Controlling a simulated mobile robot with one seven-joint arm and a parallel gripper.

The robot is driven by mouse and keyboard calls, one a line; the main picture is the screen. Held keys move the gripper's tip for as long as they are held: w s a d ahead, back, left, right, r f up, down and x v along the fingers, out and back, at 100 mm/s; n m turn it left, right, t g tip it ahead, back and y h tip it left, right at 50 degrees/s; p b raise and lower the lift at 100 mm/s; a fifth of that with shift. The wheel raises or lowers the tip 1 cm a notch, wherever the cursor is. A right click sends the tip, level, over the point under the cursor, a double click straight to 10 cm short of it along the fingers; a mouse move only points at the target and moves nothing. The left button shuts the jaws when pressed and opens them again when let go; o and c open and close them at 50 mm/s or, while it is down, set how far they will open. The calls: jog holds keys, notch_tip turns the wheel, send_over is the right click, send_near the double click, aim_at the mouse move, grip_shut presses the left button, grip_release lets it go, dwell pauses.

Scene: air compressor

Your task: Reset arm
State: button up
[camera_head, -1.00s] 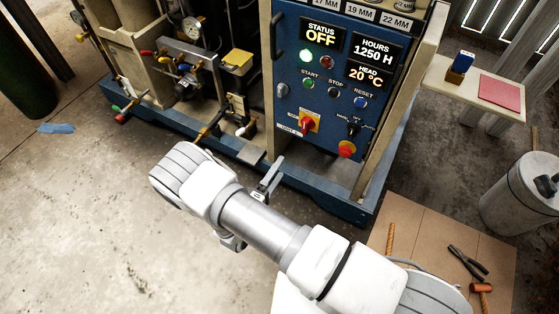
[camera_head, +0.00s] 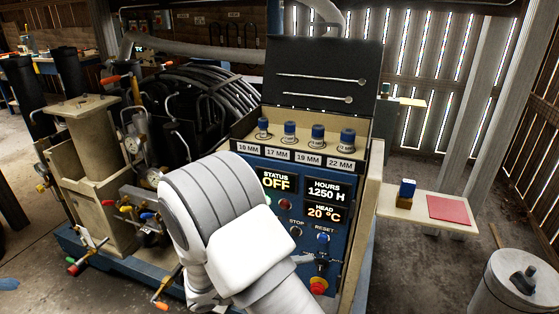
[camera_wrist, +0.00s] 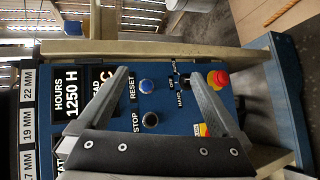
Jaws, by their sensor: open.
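My arm is raised in front of the blue control panel (camera_head: 256,165) and hides its lower left part in the head view. In the wrist view my gripper (camera_wrist: 158,78) is open and empty, its two fingers apart in front of the panel. The panel appears sideways there. The blue RESET button (camera_wrist: 146,86) and the black STOP button (camera_wrist: 151,120) show between the fingers. The selector switch (camera_wrist: 185,80) is by the right fingertip and the red knob (camera_wrist: 219,78) is beyond it. I cannot tell whether the fingers touch the panel. The status display (camera_head: 277,181) reads OFF.
Several blue-topped sockets (camera_head: 290,131) stand in a tray above the panel, under an open black lid (camera_head: 325,75). A grey drum (camera_head: 512,285) stands at the lower right.

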jog(key=s+d+r+m+y, duration=0.2)
jog(key=s+d+r+y, duration=0.15)
jog(key=s+r, duration=0.35)
jog(key=s+d+r+m+g+y, duration=0.1)
jog(key=s+d+r+m+y, duration=0.15)
jog(key=s+r+y, duration=0.4)
jog(key=s+d+r+m+y, duration=0.1)
jog(key=s+d+r+y, duration=0.3)
jog(key=r, duration=0.5)
notch_tip(320, 180, up, 16)
jog(key=h+p, duration=0.1)
jog(key=p, duration=1.4)
jog(key=shift+s+r+p, duration=0.15)
jog(key=shift+s+p, duration=0.25)
jog(key=shift+s, duration=0.05)
jog(key=shift+a, duration=0.1)
